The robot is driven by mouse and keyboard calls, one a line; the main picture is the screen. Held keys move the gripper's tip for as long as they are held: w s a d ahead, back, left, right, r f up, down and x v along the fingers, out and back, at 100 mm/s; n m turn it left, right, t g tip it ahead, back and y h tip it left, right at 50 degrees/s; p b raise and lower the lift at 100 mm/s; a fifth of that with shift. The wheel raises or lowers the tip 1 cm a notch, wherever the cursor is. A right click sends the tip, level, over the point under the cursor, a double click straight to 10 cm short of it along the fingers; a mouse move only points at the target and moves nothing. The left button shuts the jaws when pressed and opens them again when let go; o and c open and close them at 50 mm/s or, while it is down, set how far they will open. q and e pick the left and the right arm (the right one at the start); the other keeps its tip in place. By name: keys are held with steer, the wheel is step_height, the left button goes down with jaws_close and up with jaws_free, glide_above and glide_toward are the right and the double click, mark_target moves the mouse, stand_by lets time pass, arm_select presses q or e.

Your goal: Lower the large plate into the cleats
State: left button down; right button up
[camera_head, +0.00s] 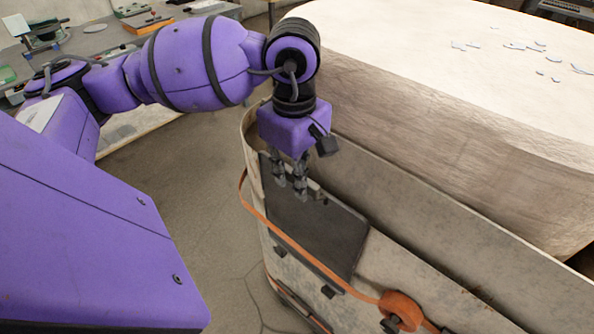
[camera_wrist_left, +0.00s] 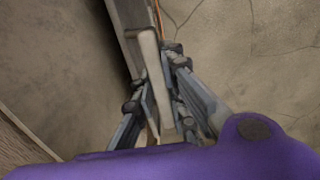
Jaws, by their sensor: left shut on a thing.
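The large plate (camera_head: 318,232) is a dark grey, flat panel standing tilted against the outer side of a beige wall (camera_head: 420,262). My left gripper (camera_head: 301,190) is at the plate's upper edge, pointing down and shut on it. In the left wrist view, the left gripper's fingers (camera_wrist_left: 160,95) close on both sides of a pale bar (camera_wrist_left: 149,70) at the plate's top. Small dark cleats (camera_head: 328,291) show on the wall near the plate's lower edge, with another at its lower left (camera_head: 280,251). I cannot tell whether the plate sits in them.
A large pale block (camera_head: 440,130) stands behind the wall. A bench (camera_head: 100,40) with tools is at the back left. Concrete floor (camera_head: 215,200) lies open left of the wall.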

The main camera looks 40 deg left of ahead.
arm_select(q)
steer(key=shift+f+b, duration=0.75)
steer(key=shift+f, duration=0.45)
arm_select(e)
step_height(320, 180, down, 2)
steer(key=shift+w, duration=0.1)
arm_select(q)
steer(key=shift+f, duration=0.1)
arm_select(e)
steer(key=shift+s, duration=0.2)
arm_select(q)
steer(key=shift+f+b, duration=0.2)
steer(key=shift+b, duration=0.25)
arm_select(e)
steer(key=shift+s+f, duration=0.35)
steer(key=shift+s, duration=0.15)
arm_select(q)
steer(key=shift+f, duration=0.15)
arm_select(e)
steer(key=shift+w+f, duration=0.15)
steer(key=shift+w, duration=0.1)
